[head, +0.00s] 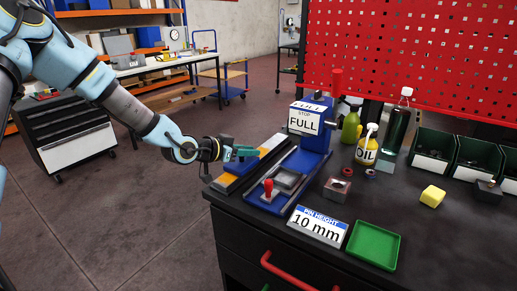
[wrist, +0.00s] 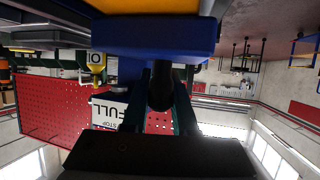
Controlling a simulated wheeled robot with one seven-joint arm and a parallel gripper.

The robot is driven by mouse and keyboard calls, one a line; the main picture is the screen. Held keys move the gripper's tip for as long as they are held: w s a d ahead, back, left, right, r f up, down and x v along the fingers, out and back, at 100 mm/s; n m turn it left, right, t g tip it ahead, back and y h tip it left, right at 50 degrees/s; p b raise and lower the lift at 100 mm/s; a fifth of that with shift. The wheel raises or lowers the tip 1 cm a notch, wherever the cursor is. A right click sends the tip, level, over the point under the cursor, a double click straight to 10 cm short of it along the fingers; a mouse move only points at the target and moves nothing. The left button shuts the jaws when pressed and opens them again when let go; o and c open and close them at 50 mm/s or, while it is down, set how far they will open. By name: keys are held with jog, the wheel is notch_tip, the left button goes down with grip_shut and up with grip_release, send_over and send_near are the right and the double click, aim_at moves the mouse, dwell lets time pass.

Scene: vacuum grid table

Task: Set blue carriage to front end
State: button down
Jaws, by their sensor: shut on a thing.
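The blue carriage (head: 238,166) sits on the long rail (head: 226,184) with the dark base and yellow strip, at the table's left edge. It is nearer the rail's front end than its far end. In the wrist view, the blue carriage (wrist: 155,38) fills the top, with a dark round handle (wrist: 161,92) standing from it. My gripper (head: 243,153) reaches in from the left just above the carriage. In the wrist view, the green fingers of my gripper (wrist: 160,98) are shut on the handle. The handle is mostly hidden in the head view.
Right of the rail stands a blue press (head: 316,140) with a "FULL" sign and a red-knobbed clamp (head: 268,188). A "10 mm" sign (head: 318,226) and green tray (head: 374,244) lie at the front. Bottles and dark bins (head: 433,150) stand behind. Open floor lies left of the table.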

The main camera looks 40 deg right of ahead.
aim_at(238, 166)
jog(key=a, duration=0.2)
jog(key=s+a, duration=0.1)
jog(key=a, duration=0.1)
jog(key=shift+s+a, duration=0.1)
jog(key=shift+a, duration=0.3)
jog(key=shift+s+a+f, duration=0.1)
jog(key=shift+a, duration=0.1)
jog(key=c, duration=0.7)
grip_release()
jog(key=shift+a, duration=0.1)
jog(key=b+v, duration=0.1)
jog(key=v, duration=0.9)
jog(key=shift+a+b, duration=0.3)
jog(key=shift+a, duration=0.05)
